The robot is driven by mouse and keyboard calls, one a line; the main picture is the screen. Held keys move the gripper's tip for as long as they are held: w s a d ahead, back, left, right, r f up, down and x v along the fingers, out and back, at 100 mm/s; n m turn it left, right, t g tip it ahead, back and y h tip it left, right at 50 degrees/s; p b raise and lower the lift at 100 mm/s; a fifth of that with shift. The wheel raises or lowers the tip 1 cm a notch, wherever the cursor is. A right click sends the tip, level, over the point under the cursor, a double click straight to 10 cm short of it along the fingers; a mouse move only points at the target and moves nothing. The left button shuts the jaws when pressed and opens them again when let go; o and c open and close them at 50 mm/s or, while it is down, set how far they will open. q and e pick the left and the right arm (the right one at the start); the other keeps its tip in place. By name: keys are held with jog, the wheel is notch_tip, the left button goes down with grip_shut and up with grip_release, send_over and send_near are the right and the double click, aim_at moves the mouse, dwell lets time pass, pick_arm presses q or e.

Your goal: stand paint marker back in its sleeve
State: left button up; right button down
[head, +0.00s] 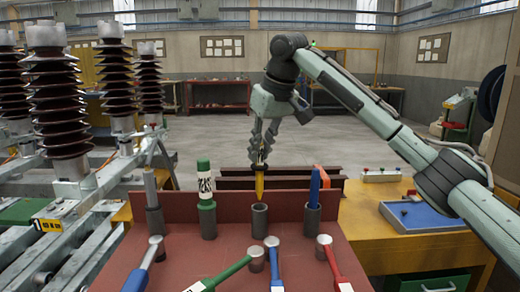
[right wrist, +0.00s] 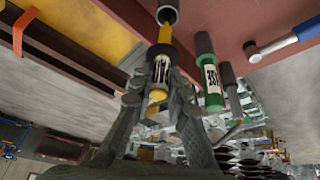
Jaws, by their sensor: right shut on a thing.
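My right gripper (head: 262,160) is shut on a yellow paint marker (head: 260,183) and holds it upright, lower end down. The right wrist view shows the yellow marker (right wrist: 159,72), with a black-and-white label, between the fingers of my right gripper (right wrist: 158,90). Its lower end is at the mouth of a grey sleeve (head: 260,221), which also shows in the right wrist view (right wrist: 168,14). I cannot tell whether the tip is just above the rim or slightly inside. My left gripper is out of view.
A green-and-white marker (head: 205,186) stands in the sleeve to the left, a blue tool (head: 314,184) in the one to the right, and a grey rod (head: 150,187) at far left. Hammers with blue, green and red (head: 345,270) handles fill the front of the red bench.

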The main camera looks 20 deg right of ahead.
aim_at(262, 185)
jog(key=shift+f+b, duration=0.5)
jog(key=shift+f, duration=2.05)
jog(key=shift+f+b, duration=0.3)
jog(key=shift+f, duration=2.4)
jog(key=c, duration=1.4)
grip_release()
jog(key=v, duration=1.2)
jog(key=shift+a, duration=0.1)
